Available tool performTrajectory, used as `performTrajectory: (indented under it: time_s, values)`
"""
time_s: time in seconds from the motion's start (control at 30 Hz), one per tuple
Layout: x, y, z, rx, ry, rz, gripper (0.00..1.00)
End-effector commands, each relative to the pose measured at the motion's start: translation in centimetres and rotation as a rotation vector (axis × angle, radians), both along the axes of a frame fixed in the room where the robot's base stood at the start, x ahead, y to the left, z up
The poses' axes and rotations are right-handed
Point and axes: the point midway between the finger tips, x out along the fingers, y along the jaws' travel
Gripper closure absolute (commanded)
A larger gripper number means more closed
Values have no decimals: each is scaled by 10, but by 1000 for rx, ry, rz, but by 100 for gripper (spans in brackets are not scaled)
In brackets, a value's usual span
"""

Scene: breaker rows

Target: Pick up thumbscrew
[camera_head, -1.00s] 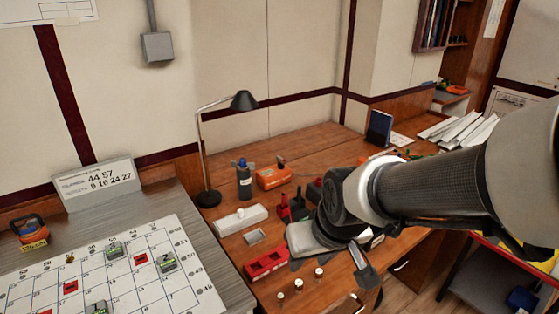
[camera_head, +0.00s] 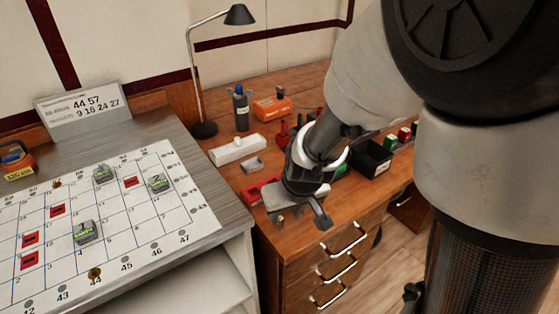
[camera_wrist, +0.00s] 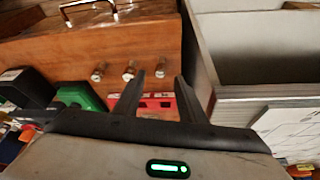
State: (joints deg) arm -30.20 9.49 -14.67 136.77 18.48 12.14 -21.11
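Three small pale metal cylinders, likely the thumbscrews, stand in a row near the desk edge. The wrist view shows a left one (camera_wrist: 98,73), a middle one (camera_wrist: 129,74) and a right one (camera_wrist: 160,70). In the head view one thumbscrew (camera_head: 280,223) shows below my gripper (camera_head: 300,217); the others seem hidden behind it. In the wrist view my gripper (camera_wrist: 159,77) has its two dark fingers spread with nothing held between them. The right thumbscrew appears just beyond the gap between the fingertips, apart from both.
A red holder (camera_head: 251,192) lies close by, with a small grey tray (camera_head: 252,165) and white block (camera_head: 238,148) behind. A black bin (camera_head: 372,158) is to the right. The grey-topped cabinet (camera_head: 208,206) adjoins the desk at left. Drawer handles (camera_head: 346,241) protrude in front.

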Motion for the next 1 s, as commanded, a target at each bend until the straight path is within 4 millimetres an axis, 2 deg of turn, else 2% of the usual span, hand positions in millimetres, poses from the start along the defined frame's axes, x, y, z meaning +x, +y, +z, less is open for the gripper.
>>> performTrajectory:
  time_s: [0.37,0.67,0.77,0.9,1.0]
  values:
    - [22,9,-43,-1,2,0,63]
    - [24,10,-45,0,0,0,63]
    - [24,10,-45,0,0,0,76]
    - [24,10,-45,0,0,0,100]
    - [24,10,-45,0,0,0,100]
